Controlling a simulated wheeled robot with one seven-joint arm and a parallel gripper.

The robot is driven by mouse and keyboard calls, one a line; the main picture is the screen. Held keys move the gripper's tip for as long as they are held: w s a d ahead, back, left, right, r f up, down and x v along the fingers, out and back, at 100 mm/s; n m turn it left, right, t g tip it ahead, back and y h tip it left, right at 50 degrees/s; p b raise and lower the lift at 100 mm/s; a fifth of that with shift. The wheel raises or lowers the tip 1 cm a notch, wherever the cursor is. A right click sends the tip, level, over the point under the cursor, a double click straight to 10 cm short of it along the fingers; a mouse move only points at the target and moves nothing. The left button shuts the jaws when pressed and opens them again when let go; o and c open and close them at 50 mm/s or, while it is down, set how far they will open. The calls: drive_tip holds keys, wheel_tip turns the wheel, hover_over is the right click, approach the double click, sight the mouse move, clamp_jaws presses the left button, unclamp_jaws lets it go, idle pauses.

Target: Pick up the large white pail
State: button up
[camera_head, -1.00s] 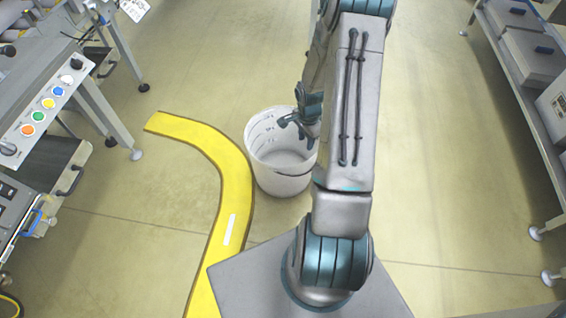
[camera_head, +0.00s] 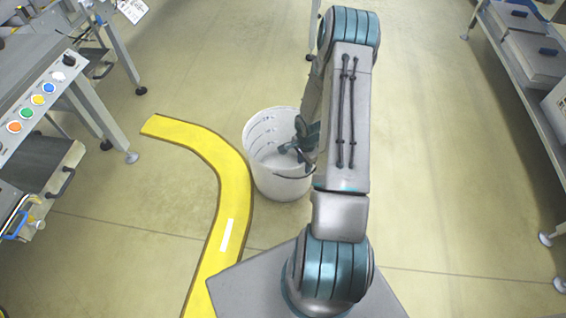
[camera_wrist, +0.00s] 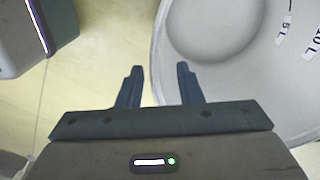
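The large white pail (camera_head: 277,178) stands upright on the floor, left of my arm in the head view. Its mouth faces up, and a dark handle lies along its near right side. In the wrist view the pail (camera_wrist: 278,75) fills the right side, with volume marks on its inner wall. My gripper (camera_wrist: 155,72) is open, with a clear gap between its two fingers. The pail's rim appears between the fingertips or just beyond them; I cannot tell whether they touch it. In the head view my arm partly hides the gripper, which is at the pail's right side.
A curved yellow floor strip (camera_head: 232,180) runs left of the pail. A machine with coloured buttons (camera_head: 32,105) stands at the left. A metal shelf (camera_head: 520,90) with grey boxes stands along the right. The floor behind the pail is clear.

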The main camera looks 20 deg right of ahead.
drive_tip(key=shift+f, duration=0.5)
clamp_jaws()
idle(1.1)
